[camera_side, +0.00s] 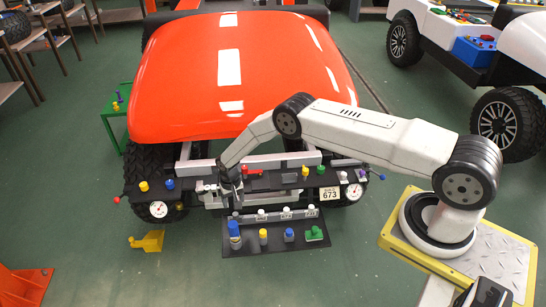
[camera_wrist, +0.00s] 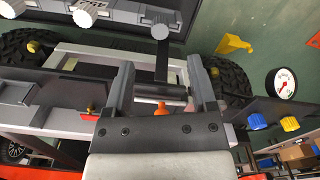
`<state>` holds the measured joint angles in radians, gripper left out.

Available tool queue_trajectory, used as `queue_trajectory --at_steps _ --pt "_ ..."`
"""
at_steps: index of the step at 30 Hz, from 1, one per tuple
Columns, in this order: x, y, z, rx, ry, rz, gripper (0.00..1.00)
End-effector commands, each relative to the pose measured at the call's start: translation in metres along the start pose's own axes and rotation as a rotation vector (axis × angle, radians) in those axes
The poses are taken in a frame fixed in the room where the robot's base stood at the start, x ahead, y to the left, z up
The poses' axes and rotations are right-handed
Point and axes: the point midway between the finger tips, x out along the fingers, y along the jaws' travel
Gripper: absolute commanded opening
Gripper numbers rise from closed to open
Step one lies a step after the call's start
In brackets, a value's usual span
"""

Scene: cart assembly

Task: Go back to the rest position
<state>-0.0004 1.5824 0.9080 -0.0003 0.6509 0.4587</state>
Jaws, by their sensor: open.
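My gripper (camera_side: 232,190) hangs at the front of the cart, left of centre on the black front panel (camera_side: 273,181). In the wrist view my gripper (camera_wrist: 160,72) has its two fingers spread apart. A dark bar with a grey round knob (camera_wrist: 160,31) shows past the gap between them, and a small orange piece (camera_wrist: 161,107) shows near the finger base. I see nothing clamped between the fingers. Whether the fingertips touch the panel cannot be told. The cart has a large orange-red hood (camera_side: 190,95).
A low black shelf (camera_side: 275,244) with several coloured knobs and a blue cylinder (camera_side: 234,234) sits below the panel. Gauges (camera_side: 158,209) and knobs line the panel. A yellow bracket (camera_side: 149,241) stands on the floor at left. A white cart (camera_side: 520,45) is at right. Green floor lies open in front.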

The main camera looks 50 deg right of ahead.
Motion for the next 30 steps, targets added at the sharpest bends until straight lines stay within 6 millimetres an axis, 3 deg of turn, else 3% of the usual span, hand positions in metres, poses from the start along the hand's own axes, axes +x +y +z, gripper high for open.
queue_trajectory --at_steps 19,23,30 --pt "-0.010 -0.001 -0.001 -0.005 0.003 -0.001 0.73" --pt "-0.024 -0.001 -0.003 -0.016 0.010 -0.005 0.73" --pt "-0.072 -0.001 -0.003 -0.061 0.031 -0.014 0.73"
